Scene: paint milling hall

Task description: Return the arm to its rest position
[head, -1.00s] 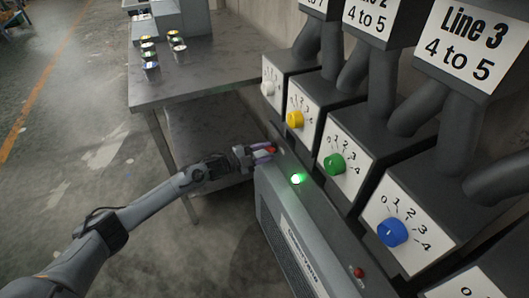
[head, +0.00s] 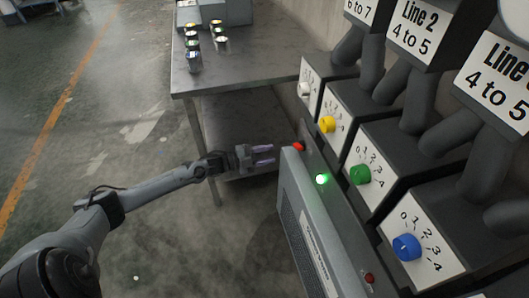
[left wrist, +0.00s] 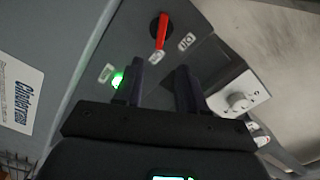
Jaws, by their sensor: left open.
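My left arm comes in from the left in the head view. Its gripper (head: 263,155) is open and empty, in front of the lower table shelf and left of the grey machine cabinet (head: 308,232). A red switch handle (head: 298,147) is on the panel just right of the fingertips, apart from them. In the left wrist view, the open fingers (left wrist: 160,88) point toward the panel, and the red handle (left wrist: 161,31) stands beyond them, with nothing between the fingers. A green light (head: 321,179) glows on the panel. My right gripper does not show.
Dial boxes with white, yellow (head: 328,124), green (head: 360,174) and blue (head: 407,247) knobs line the right side, under thick pipes. A metal table (head: 250,73) with several small cans (head: 194,62) stands at the back. The floor at left is clear.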

